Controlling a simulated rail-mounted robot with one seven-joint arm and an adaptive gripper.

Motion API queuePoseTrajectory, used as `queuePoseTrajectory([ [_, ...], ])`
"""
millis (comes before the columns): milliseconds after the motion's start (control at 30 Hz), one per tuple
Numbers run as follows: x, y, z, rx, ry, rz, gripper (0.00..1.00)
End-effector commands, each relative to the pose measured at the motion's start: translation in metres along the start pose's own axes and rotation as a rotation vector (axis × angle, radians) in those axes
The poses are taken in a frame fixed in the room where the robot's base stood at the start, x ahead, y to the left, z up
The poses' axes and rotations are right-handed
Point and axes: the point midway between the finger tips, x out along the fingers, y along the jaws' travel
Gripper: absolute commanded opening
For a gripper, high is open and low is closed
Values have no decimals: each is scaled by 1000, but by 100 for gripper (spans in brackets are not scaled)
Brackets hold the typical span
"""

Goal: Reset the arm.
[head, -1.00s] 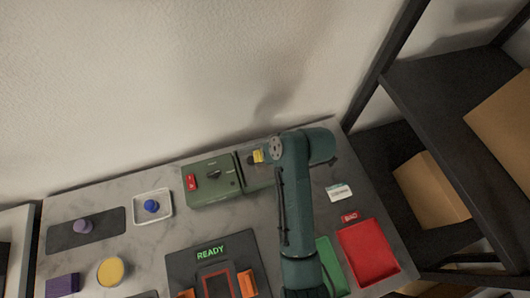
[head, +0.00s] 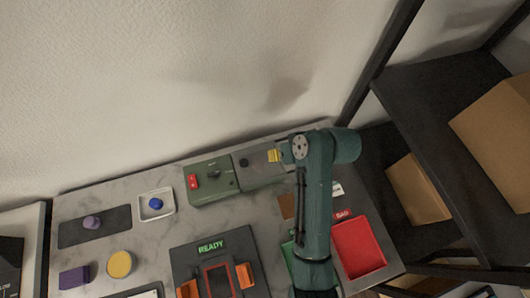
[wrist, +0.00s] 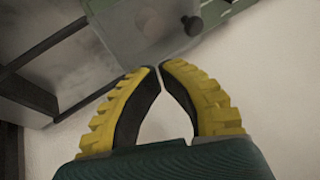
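My gripper has yellow ribbed fingers with dark inner pads. In the wrist view the fingers (wrist: 160,68) bow outward and their tips come together with only a thin gap, and nothing is held between them. In the head view my gripper (head: 274,156) shows as a small yellow patch above the back of the table, over the grey right part of the green machine (head: 212,180). My teal arm hides part of the table's right side.
A fixture with a READY display (head: 211,246) stands at the front middle. A red tray (head: 359,249) lies at the right, beside dark shelving with cardboard boxes (head: 418,188). A white dish (head: 157,204) with a blue knob and a yellow round thing (head: 120,264) are at the left.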

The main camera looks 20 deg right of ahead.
Motion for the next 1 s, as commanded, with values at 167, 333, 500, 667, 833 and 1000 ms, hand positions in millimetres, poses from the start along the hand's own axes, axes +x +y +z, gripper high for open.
queuePoseTrajectory([
  [167, -30, 0, 0, 1, 2, 1, 0],
  [333, -36, 0, 0, 1, 0, 1, 0],
  [500, -36, 0, 0, 0, 0, 1, 0],
  [667, -29, -19, -5, -38, -9, -15, 0],
  [833, -14, -89, -28, -206, 29, -35, 0],
  [1000, -45, -155, -74, -353, 288, 6, 0],
])
